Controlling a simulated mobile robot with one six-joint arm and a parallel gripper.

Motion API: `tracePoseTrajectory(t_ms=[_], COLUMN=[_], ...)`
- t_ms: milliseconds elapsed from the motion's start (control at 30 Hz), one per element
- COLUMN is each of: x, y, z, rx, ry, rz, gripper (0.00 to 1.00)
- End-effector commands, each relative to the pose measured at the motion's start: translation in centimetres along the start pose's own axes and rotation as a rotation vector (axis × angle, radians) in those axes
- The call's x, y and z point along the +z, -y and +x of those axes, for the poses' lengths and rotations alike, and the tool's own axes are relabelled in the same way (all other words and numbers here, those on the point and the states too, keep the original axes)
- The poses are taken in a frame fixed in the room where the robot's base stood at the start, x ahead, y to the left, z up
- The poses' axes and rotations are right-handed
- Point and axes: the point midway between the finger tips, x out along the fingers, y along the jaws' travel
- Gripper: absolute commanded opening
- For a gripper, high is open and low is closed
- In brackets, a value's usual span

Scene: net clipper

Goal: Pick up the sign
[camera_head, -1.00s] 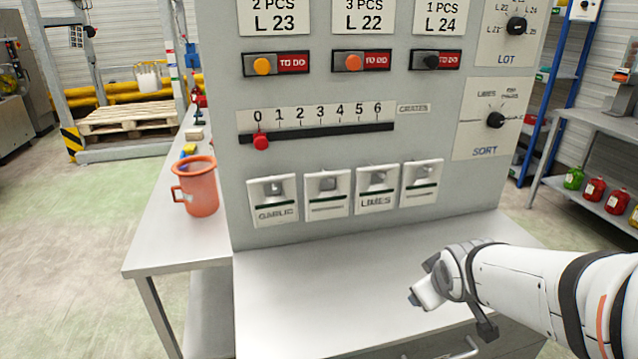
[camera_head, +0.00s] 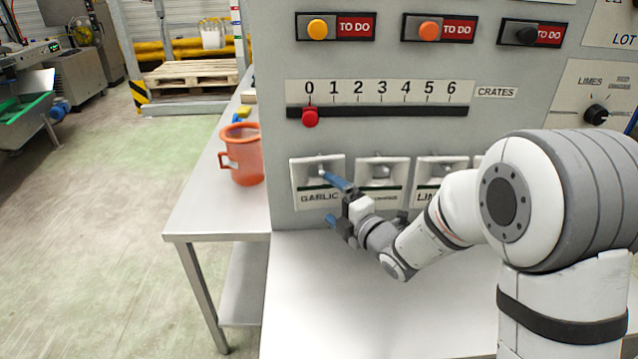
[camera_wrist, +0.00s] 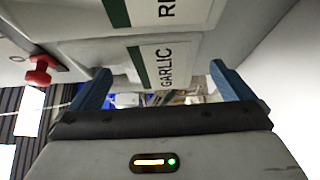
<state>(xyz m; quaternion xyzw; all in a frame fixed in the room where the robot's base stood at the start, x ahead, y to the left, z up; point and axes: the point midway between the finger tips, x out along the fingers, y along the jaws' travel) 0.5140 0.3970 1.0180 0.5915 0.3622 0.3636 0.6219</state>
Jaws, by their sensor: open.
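Several white signs hang in a row on the grey panel. The GARLIC sign (camera_head: 304,184) is at the left end, with a dark green stripe and a grey hook or knob at its top. Beside it are a second sign (camera_head: 382,172), its lettering unreadable, and the LIMES sign (camera_head: 436,168), partly hidden by my arm. My gripper (camera_head: 329,198) is open and empty in front of the GARLIC sign. In the wrist view the GARLIC sign (camera_wrist: 163,64) shows sideways between and beyond the blue fingers; contact cannot be told. A sign lettered "RE" (camera_wrist: 150,10) is above it.
A slider with a red knob (camera_head: 310,117) is just above the signs; the knob also shows in the wrist view (camera_wrist: 41,71). An orange mug (camera_head: 243,160) stands on the side table at left. The white ledge (camera_head: 350,310) below the panel is clear.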

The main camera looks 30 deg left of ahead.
Motion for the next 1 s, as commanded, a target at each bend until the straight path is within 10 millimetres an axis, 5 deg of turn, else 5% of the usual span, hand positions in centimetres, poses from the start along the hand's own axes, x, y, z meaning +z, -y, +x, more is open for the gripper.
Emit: tracePoseTrajectory(t_ms=[400, 700, 1000], x=[-0.9, -1.0, -1.0], y=[-0.2, 0.0, -0.1], z=[5.8, 6.4, 6.4], rx=[-0.002, -0.003, -0.002], ry=[-0.011, -0.01, -0.011], rz=[0.002, 0.003, 0.003], gripper=[1.0, 1.0, 0.76])
